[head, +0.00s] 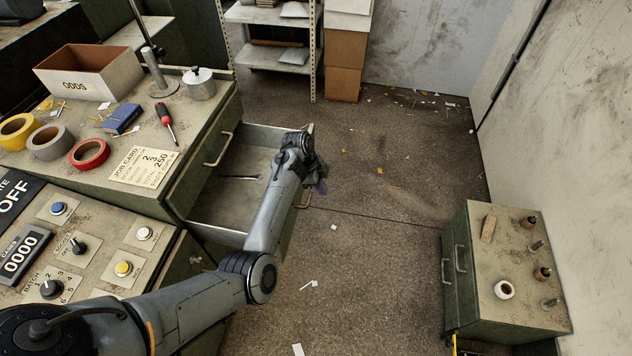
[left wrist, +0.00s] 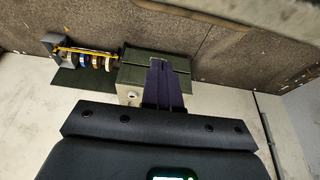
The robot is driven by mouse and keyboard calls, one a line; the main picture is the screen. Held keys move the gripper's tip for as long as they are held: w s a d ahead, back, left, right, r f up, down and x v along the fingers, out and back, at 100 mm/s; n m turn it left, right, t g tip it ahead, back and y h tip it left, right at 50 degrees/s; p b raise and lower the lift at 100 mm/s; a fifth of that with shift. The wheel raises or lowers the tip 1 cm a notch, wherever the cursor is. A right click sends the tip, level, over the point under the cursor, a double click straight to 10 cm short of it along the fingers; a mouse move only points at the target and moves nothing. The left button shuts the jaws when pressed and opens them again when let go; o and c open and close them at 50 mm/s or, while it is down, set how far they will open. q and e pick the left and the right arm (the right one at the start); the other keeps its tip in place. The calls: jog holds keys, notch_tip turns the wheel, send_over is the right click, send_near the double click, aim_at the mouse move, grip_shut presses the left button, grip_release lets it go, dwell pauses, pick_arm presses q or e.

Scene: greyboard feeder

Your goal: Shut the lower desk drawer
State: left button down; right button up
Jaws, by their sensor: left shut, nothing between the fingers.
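The lower desk drawer (head: 232,205) stands pulled out from the green desk (head: 190,180), reaching right over the floor. Its pale inside shows, with a thin dark item lying in it. The drawer front's handle (head: 304,198) is partly visible at its outer side. The upper drawer, with its own handle (head: 218,150), is closed. My left arm crosses over the open drawer, and my left gripper (head: 321,186) is at or just beyond the drawer front, pointing down. I cannot tell whether it touches. Its purple fingers, shut and empty, show in the left wrist view (left wrist: 164,84).
A box marked ODDS (head: 85,72), tape rolls (head: 48,142), a screwdriver (head: 166,122) and a lidded pot (head: 200,84) stand on the desk. A control panel (head: 95,250) is at lower left. A small green cabinet (head: 510,260) stands at right. The floor between is mostly clear.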

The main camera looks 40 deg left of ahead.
pick_arm(q)
jog(key=a+f, duration=0.1)
jog(key=f, duration=0.1)
jog(key=s+a+f+b, duration=0.1)
jog(key=f, duration=0.1)
jog(key=shift+s+a, duration=0.15)
jog(key=shift+a, duration=0.05)
pick_arm(e)
notch_tip(320, 180, down, 2)
jog(key=shift+a, duration=0.15)
